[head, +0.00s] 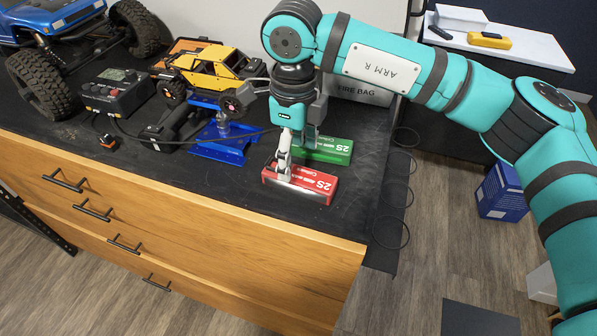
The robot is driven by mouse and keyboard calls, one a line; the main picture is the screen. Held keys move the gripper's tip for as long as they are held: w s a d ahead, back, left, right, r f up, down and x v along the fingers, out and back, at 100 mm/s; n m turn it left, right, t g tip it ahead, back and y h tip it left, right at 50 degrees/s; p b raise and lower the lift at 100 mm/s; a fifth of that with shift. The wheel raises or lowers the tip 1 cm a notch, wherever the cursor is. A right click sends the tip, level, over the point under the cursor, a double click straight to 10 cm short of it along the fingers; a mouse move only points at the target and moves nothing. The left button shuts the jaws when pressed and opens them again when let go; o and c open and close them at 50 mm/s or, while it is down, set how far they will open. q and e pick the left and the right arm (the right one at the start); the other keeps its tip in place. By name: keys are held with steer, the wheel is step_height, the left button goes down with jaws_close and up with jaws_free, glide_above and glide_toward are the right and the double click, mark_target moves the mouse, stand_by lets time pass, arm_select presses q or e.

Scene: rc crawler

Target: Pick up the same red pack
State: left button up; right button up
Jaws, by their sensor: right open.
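A red battery pack (318,187) marked "2S" lies on the black bench top (228,192) near its front right corner. My right gripper (283,165) comes down from above over the left part of the red pack. It is open, with a pale finger close to the pack; whether it touches cannot be told. A green pack (337,151), also marked "2S", lies just behind the red one, partly hidden by the gripper. My left gripper is not in view.
A yellow crawler (215,67) stands by a blue stand (222,150), left of the gripper. A charger (117,92) with cables and a big blue truck (50,18) are further left. A box marked "FIRE BAG" (360,92) is behind. The bench ends just right of the packs.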

mark_target(299, 174)
steer(key=shift+s+d+f+p, duration=0.1)
steer(key=shift+f+p, duration=0.2)
steer(key=shift+f, duration=0.15)
steer(key=shift+s+d+f+p, duration=0.1)
steer(key=shift+f+p, duration=0.2)
steer(key=shift+f, duration=0.1)
steer(key=f+p, duration=0.1)
steer(key=f, duration=0.2)
steer(key=shift+d+f+p, duration=0.2)
steer(key=shift+f+p, duration=0.1)
steer(key=shift+p, duration=0.1)
steer(key=shift+f, duration=0.25)
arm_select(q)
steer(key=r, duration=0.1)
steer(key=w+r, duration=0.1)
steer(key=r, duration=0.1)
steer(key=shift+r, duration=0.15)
arm_select(e)
steer(key=shift+c, duration=0.4)
jaws_close()
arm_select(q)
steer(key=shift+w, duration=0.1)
